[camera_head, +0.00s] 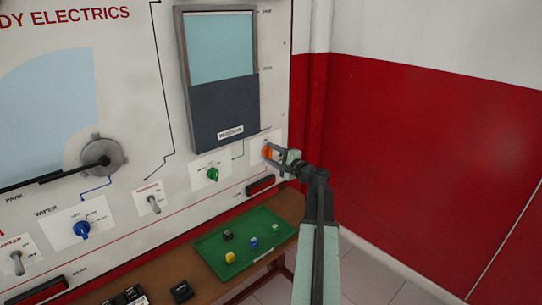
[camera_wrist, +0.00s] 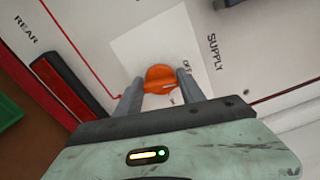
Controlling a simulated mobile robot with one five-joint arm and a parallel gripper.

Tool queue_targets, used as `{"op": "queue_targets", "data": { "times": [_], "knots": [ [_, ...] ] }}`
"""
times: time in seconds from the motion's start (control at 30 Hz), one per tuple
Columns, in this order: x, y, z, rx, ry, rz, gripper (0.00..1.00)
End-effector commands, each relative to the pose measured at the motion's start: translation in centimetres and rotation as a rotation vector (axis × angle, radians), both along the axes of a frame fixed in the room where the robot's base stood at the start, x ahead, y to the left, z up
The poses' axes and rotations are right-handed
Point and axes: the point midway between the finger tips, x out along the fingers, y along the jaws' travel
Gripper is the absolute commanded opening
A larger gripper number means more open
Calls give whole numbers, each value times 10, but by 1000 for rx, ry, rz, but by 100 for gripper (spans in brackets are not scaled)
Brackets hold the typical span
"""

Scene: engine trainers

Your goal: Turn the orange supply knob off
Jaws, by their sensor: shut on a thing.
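The orange supply knob (camera_head: 267,151) sits on a white label plate at the lower right of the upright trainer panel. In the wrist view the orange knob (camera_wrist: 159,76) is between my two fingers, with "OFF" printed to its right and "SUPPLY" further right. My gripper (camera_head: 274,153) reaches the knob from the right in the head view and is shut on it. In the wrist view my gripper (camera_wrist: 158,86) has one finger on each side of the knob. The lower part of the knob and some of its markings are hidden by the fingers.
A green knob (camera_head: 212,174) and a blue knob (camera_head: 81,229) are on the panel to the left. A green tray (camera_head: 215,243) with small coloured parts lies on the brown bench below. A red and white wall (camera_head: 430,150) stands at right.

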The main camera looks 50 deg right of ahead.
Motion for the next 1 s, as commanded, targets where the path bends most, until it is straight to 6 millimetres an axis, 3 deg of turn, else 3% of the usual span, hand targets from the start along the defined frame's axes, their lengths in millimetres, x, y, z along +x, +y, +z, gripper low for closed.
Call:
{"op": "queue_targets", "data": {
  "times": [0.4,1.0],
  "knots": [
    [2,0,1,-196,10,0,6],
    [1,0,0,-229,12,-1,6]
  ]
}}
